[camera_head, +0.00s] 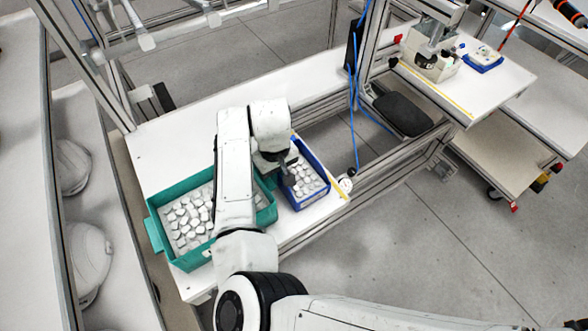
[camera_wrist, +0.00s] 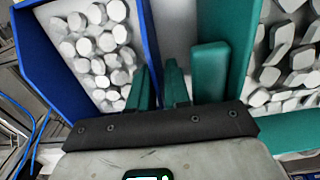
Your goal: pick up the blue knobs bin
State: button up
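The blue bin (camera_head: 322,178) stands on the white table, holding several pale knobs (camera_head: 305,180). My gripper (camera_head: 287,172) is low at the bin's left side in the head view, and my arm hides part of that side. In the wrist view the blue bin (camera_wrist: 42,62) fills the upper left. My two green fingers, with the gripper (camera_wrist: 160,92) shown from behind, lie around the bin's near side wall, one inside and one outside. Whether they press on the wall is not clear.
A teal bin (camera_head: 158,229) with several white pieces stands close on the left, partly behind my arm; its wall (camera_wrist: 228,45) is near my fingers. The white table (camera_head: 165,150) is clear behind the bins. A yellow strip (camera_head: 338,187) lies right of the blue bin.

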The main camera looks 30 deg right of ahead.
grip_shut()
jog(key=shift+r, duration=0.15)
